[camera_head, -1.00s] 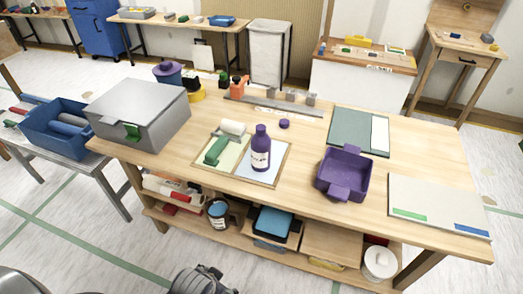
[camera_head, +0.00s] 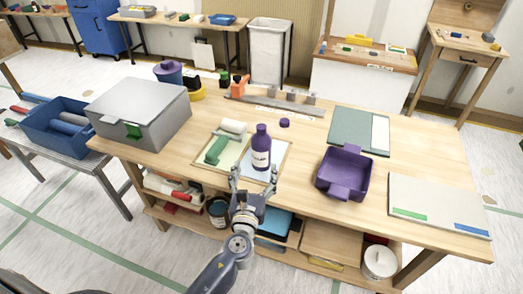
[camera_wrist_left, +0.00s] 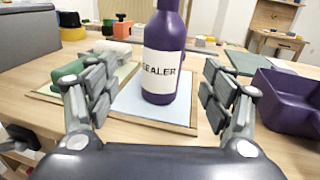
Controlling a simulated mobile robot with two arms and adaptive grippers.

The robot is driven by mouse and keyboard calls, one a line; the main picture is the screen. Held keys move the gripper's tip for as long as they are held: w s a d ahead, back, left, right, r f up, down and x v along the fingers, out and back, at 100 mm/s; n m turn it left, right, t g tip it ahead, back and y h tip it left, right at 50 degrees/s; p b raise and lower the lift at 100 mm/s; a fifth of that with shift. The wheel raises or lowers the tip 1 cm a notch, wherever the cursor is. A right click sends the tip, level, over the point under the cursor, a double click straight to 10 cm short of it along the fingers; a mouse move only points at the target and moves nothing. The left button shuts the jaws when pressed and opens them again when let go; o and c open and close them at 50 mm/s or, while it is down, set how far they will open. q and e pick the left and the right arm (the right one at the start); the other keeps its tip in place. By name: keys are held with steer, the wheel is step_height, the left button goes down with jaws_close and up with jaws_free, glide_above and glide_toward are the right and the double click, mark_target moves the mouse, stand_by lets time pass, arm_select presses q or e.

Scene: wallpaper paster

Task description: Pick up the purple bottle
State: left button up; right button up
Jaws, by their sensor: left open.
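The purple bottle (camera_head: 261,146) stands upright on the right, pale blue part of a wooden-framed tray (camera_head: 283,165). It has a white label; in the left wrist view the bottle (camera_wrist_left: 164,60) shows the letters "EALER". My left gripper (camera_head: 254,178) is open at the tray's front edge, just in front of the bottle. In the left wrist view the bottle stands ahead, between the two spread fingers of my left gripper (camera_wrist_left: 158,95), and they do not touch it. My right gripper is not in view.
A green-handled tool (camera_head: 216,151) and a white roll (camera_head: 233,127) lie left of the bottle. A purple bin (camera_head: 344,173) stands to the right, a purple cap (camera_head: 284,123) behind, and a grey box (camera_head: 140,112) at the left.

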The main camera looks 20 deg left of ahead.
mark_target(262, 146)
arm_select(q)
steer(key=w, duration=0.3)
steer(key=w+a, duration=0.1)
steer(key=w, duration=0.6)
steer(key=shift+w+a+r, duration=0.1)
steer(key=shift+w+a, duration=0.05)
steer(key=shift+w, duration=0.25)
steer(key=shift+s, duration=0.1)
steer(key=shift+r, duration=0.1)
steer(key=c, duration=1.4)
